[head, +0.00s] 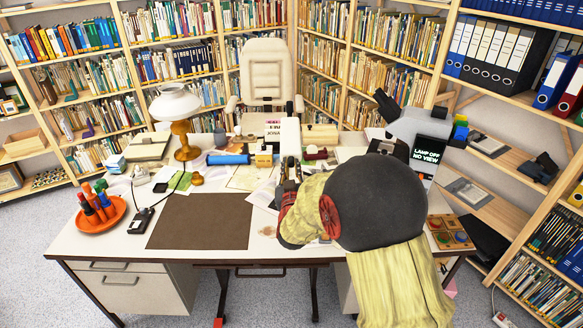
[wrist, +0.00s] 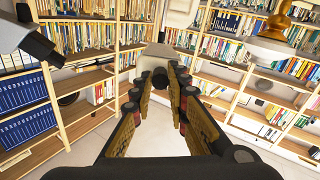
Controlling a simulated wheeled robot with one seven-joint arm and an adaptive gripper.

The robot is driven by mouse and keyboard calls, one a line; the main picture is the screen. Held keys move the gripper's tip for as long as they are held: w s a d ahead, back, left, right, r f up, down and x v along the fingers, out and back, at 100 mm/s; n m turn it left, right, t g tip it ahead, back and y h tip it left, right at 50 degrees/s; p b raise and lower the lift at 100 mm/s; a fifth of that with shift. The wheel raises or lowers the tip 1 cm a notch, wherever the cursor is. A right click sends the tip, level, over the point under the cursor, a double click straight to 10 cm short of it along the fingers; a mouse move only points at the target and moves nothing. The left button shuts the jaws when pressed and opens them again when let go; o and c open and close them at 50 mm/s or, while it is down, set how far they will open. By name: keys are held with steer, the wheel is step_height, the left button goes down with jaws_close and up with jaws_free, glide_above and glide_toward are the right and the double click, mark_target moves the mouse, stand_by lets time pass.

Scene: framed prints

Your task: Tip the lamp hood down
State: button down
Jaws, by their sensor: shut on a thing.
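The table lamp (head: 188,140) stands on the left of the desk on a turned wooden stem. Its pale hood (head: 174,105) sits on top. In the wrist view, which appears upside down, the lamp's stem and pale hood (wrist: 262,50) hang at the upper right. My gripper (head: 289,172) is over the middle of the desk, right of the lamp and clearly apart from its hood. In the wrist view the fingertips (wrist: 163,80) come together around a small greyish thing, which I cannot identify. My arm hides part of the desk's right side.
A microscope (head: 408,125) stands at the right, beside a screen (head: 429,150) reading "LAMP OFF NO VIEW". A brown mat (head: 200,222) and an orange dish (head: 101,219) lie front left. A blue roll (head: 228,159) lies between lamp and gripper. A chair (head: 265,72) and bookshelves stand behind.

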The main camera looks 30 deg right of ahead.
steer(key=f+b, duration=0.2)
steer(key=f, duration=0.3)
steer(key=shift+w+d+f+b, duration=0.2)
steer(key=shift+w+b, duration=0.1)
steer(key=shift+b, duration=0.1)
steer(key=c, duration=1.8)
jaws_free()
steer(key=shift+r, duration=0.1)
steer(key=shift+o, duration=0.4)
steer(key=shift+r, duration=0.1)
steer(key=v, duration=1.2)
steer(key=shift+a, duration=0.1)
